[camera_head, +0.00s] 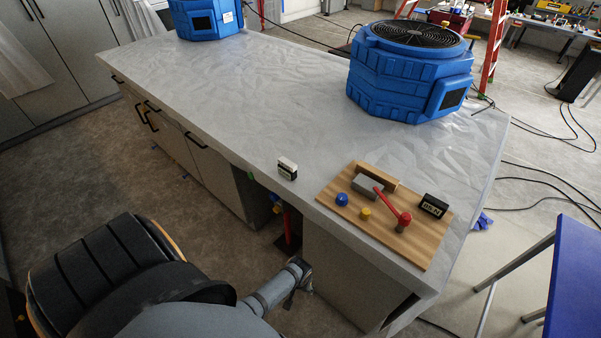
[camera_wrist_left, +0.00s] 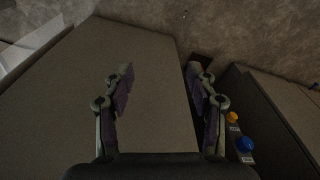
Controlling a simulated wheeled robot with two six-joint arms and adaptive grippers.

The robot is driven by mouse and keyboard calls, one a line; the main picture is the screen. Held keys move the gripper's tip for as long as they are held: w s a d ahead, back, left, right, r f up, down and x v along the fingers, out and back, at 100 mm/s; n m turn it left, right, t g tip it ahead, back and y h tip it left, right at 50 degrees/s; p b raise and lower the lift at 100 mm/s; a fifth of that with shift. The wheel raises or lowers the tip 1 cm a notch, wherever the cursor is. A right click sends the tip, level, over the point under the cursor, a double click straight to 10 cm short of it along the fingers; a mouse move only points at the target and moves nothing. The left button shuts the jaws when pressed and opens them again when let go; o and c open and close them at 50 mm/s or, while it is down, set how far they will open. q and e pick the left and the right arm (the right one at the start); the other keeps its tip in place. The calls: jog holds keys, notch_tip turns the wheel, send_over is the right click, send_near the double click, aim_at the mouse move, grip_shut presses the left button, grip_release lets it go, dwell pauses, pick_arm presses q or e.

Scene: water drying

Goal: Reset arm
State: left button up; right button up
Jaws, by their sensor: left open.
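My left gripper (camera_wrist_left: 160,75) is open in the left wrist view. Its two dark, purple-padded fingers are spread with nothing between them. Behind the fingers is a plain grey-brown panel (camera_wrist_left: 155,125). In the head view a grey arm of mine reaches in from the lower left and ends low beside the front of the counter (camera_head: 240,110). Its end is small there, and its fingers cannot be made out clearly. My right gripper is in neither view.
A wooden board (camera_head: 345,208) with a red lever (camera_head: 404,219), blue knob (camera_head: 342,199) and yellow knob (camera_head: 365,213) lies on the counter. A blue air mover (camera_head: 405,85) stands farther back, another (camera_head: 205,22) at far left. A blue table (camera_head: 575,275) is at right.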

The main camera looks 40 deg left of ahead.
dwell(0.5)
pick_arm(q)
jog(key=s+a+f+m+b, duration=0.1)
jog(key=s+a+f+b, duration=0.1)
jog(key=s+f, duration=0.7)
jog(key=s+a+f+m+b, duration=0.2)
jog(key=s+f+b, duration=0.2)
jog(key=s+f, duration=0.4)
jog(key=s, duration=0.7)
jog(key=shift+s+f, duration=0.25)
jog(key=shift+f, duration=0.1)
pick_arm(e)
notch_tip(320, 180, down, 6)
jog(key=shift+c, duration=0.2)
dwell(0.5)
